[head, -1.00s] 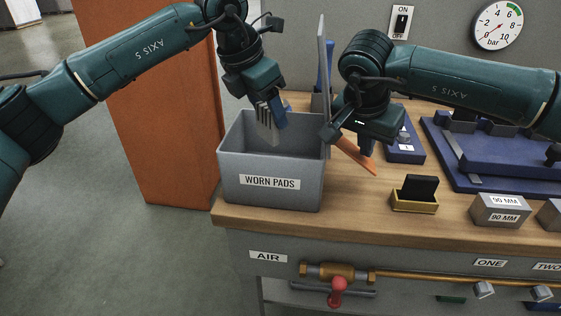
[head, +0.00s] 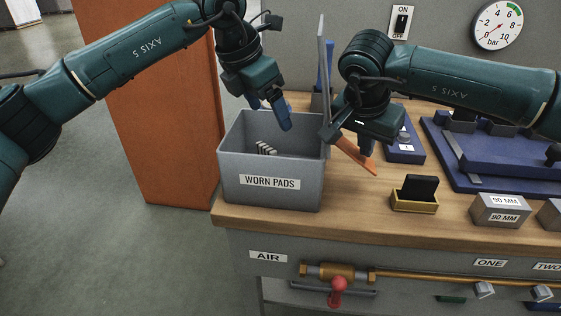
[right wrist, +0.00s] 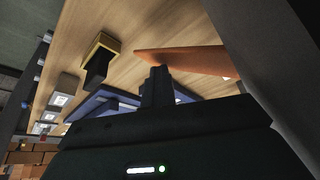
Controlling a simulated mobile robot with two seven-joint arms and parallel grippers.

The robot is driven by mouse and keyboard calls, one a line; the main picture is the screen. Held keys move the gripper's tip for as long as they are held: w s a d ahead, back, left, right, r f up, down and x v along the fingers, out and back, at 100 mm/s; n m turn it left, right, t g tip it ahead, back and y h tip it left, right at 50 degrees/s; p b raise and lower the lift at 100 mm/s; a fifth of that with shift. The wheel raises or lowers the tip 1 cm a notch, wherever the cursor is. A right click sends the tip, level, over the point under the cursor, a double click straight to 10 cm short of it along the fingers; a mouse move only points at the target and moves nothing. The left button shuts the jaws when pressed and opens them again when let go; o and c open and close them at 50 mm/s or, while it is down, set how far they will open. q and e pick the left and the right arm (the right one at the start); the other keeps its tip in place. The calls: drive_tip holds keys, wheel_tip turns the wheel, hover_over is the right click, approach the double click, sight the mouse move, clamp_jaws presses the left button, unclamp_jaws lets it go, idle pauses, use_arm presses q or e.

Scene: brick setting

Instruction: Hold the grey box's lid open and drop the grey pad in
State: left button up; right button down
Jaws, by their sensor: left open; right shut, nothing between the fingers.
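The grey box (head: 270,198), labelled WORN PADS, stands at the bench's left end. Its grey lid (head: 322,62) stands upright on the box's right side. The grey pad (head: 266,148) is inside the box, its ridged upper end showing and the rest hidden by the front wall. My left gripper (head: 270,110) is open and empty over the box's opening, apart from the pad. My right gripper (head: 366,148) is shut and empty just right of the lid; it also shows in the right wrist view (right wrist: 160,74). I cannot tell whether it touches the lid.
An orange cabinet (head: 165,120) stands behind left.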

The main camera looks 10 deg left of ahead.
use_arm(q)
drive_tip(key=v, duration=1.1)
drive_tip(key=shift+s+r, duration=0.2)
drive_tip(key=shift+r, duration=0.05)
use_arm(e)
drive_tip(key=shift+w+f, duration=0.1)
drive_tip(key=shift+w+a+r+p, duration=0.1)
drive_tip(key=shift+w+r+p, duration=0.05)
drive_tip(key=shift+r+p, duration=0.75)
drive_tip(key=shift+w+a+r+p, duration=0.1)
drive_tip(key=shift+r+p, duration=0.5)
drive_tip(key=shift+r, duration=0.5)
use_arm(q)
wheel_tip(320, 180, up, 13)
drive_tip(key=p, duration=1)
use_arm(e)
wheel_tip(320, 180, up, 14)
drive_tip(key=shift+s, duration=0.2)
use_arm(q)
drive_tip(key=shift+w+a+f, duration=0.1)
drive_tip(key=shift+w, duration=0.1)
use_arm(e)
drive_tip(key=shift+d, duration=0.1)
